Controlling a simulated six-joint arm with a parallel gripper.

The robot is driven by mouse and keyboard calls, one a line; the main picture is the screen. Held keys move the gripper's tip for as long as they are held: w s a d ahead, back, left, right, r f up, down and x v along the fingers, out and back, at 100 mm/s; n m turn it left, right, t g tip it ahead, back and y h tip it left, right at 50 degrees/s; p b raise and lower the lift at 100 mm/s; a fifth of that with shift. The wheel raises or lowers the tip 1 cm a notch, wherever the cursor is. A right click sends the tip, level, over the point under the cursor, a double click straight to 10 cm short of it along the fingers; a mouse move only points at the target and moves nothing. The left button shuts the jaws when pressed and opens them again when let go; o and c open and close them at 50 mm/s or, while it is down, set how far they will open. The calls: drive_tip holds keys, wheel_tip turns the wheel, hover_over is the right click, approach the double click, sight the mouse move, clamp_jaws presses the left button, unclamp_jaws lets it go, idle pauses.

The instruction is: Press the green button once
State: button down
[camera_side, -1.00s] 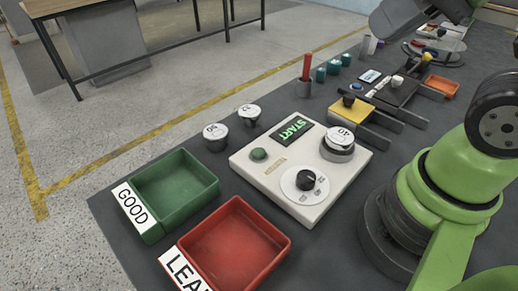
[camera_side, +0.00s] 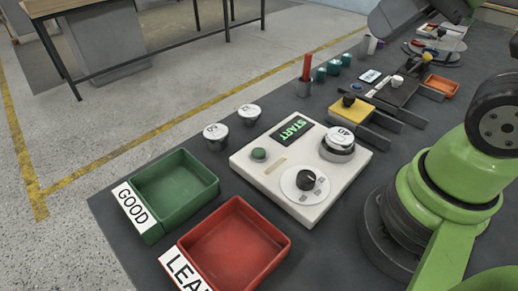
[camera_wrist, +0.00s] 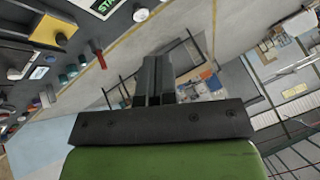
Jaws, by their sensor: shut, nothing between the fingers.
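The green button (camera_side: 259,154) is a small round button on the left part of a white control box (camera_side: 243,165), in the side view. A dark display with green START lettering (camera_side: 291,131) is behind it on the same box. My gripper (camera_wrist: 157,62) shows in the wrist view with its two dark fingers together and nothing between them. In the side view the fingers are out of frame; part of my arm is at the top right. My gripper is well away from the button, which I cannot make out in the wrist view.
The box also bears a black dial (camera_side: 306,180) and a large silver-topped knob (camera_side: 340,140). Two silver-capped pieces (camera_side: 216,134) stand left of it. A green tray (camera_side: 208,194) and a red tray (camera_side: 281,253) lie in front. A red upright stick (camera_side: 307,66) stands behind.

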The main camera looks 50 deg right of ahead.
drive_tip(key=w+d+f+h, duration=0.2)
drive_tip(key=w+d, duration=0.1)
drive_tip(key=w, duration=0.4)
drive_tip(key=n+y, duration=0.2)
drive_tip(key=y, duration=0.3)
hover_over(260, 150)
wheel_tip(260, 150, down, 14)
drive_tip(key=shift+d+f, duration=0.1)
drive_tip(key=shift+f, duration=0.05)
drive_tip(key=shift+f, duration=4.4)
drive_tip(key=shift+f, duration=0.15)
drive_tip(key=shift+f, duration=0.25)
